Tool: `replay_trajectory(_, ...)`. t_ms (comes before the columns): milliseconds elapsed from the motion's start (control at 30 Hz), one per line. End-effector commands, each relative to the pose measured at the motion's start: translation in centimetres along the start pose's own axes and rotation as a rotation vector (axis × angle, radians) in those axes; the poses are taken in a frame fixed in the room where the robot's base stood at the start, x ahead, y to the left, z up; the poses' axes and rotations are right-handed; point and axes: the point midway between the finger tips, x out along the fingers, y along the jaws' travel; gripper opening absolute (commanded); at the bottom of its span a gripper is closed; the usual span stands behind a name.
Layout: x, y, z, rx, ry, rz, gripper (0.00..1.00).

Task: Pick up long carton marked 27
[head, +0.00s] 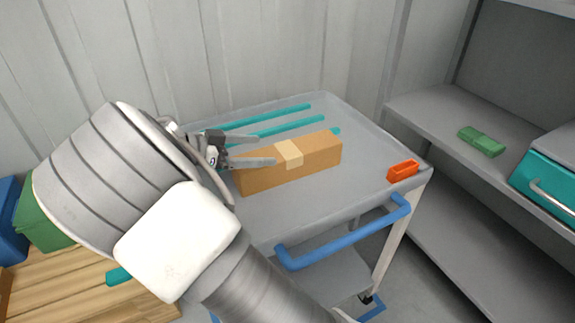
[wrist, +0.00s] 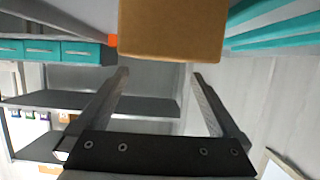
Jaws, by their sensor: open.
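A long brown carton (head: 312,155) with a pale tape band lies on the grey cart top; no number is readable on it. In the wrist view the carton's end face (wrist: 172,30) fills the top middle, just beyond the fingers. My gripper (head: 275,150) is at the carton's left end, its fingers spread and pointing right along it. In the wrist view the gripper (wrist: 160,78) is open, with nothing between its fingers. I cannot tell whether a finger touches the carton.
Teal strips (head: 290,127) lie on the cart (head: 345,205) behind the carton. An orange block (head: 403,171) sits at its right edge, near the blue handle (head: 345,240). A grey shelf to the right holds a green item (head: 481,141) and a teal case (head: 548,180).

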Motion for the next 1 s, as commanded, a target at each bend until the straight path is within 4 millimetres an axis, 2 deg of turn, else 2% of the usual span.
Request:
replay_trajectory(100, 2.2, 0.1, 0.2, 0.001, -0.001, 0.002, 1.0)
replay_trajectory(433, 4.4, 0.1, 0.1, 0.001, -0.001, 0.002, 1.0)
replay_trajectory(700, 8.3, 0.1, 0.2, 0.001, -0.001, 0.003, 1.0)
replay_trajectory(967, 8.8, 0.0, 0.1, 0.0, -0.002, -0.001, 1.0)
replay_trajectory(1000, 8.8, 0.0, 0.1, 0.0, -0.001, 0.0, 0.95)
